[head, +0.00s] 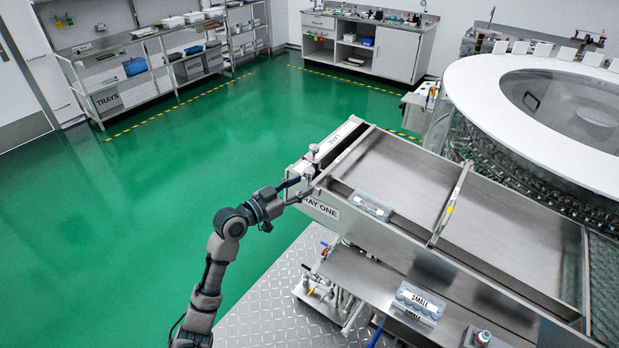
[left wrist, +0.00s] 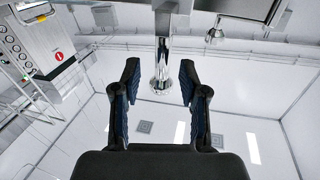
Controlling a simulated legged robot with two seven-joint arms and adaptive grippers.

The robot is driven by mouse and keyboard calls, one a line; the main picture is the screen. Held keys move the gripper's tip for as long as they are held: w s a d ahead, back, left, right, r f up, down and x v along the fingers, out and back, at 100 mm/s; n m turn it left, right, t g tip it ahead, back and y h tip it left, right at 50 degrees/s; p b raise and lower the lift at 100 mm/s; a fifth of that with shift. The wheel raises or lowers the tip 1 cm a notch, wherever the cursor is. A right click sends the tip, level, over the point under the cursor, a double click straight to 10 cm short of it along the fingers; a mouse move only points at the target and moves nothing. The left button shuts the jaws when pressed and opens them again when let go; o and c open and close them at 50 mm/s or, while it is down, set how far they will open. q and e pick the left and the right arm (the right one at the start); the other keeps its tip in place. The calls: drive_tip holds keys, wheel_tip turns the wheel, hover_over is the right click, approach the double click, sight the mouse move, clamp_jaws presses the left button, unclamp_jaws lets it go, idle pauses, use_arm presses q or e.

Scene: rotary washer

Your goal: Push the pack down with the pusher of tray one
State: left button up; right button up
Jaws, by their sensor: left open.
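Tray one (head: 410,175) is a long steel tray with a "TRAY ONE" label on its near left end. A clear pack (head: 371,206) lies in it by the near side wall. A metal bar lies across the left end of the tray, with a small upright knob (head: 313,150) at its near end; this looks like the pusher. My left gripper (head: 295,191) is open at that end, just below the knob. In the left wrist view a shiny metal rod with a round end (left wrist: 160,78) shows between the open fingers (left wrist: 158,88); contact cannot be told. My right gripper is out of view.
A crossbar (head: 449,205) with a yellow mark divides the tray. A "SMALL" box (head: 418,302) sits on a lower shelf (head: 372,283). The round washer (head: 560,100) stands at the right. Green floor (head: 190,170) left of the tray is clear.

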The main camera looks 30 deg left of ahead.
sight(306, 183)
use_arm(q)
drive_tip(key=shift+a+p+x, duration=0.15)
drive_tip(key=shift+a+x, duration=0.05)
drive_tip(key=shift+x, duration=0.7)
drive_tip(key=shift+a+p+x, duration=0.15)
drive_tip(key=shift+x, duration=0.75)
drive_tip(key=shift+w+d+f, duration=0.1)
drive_tip(key=shift+d, duration=0.1)
clamp_jaws()
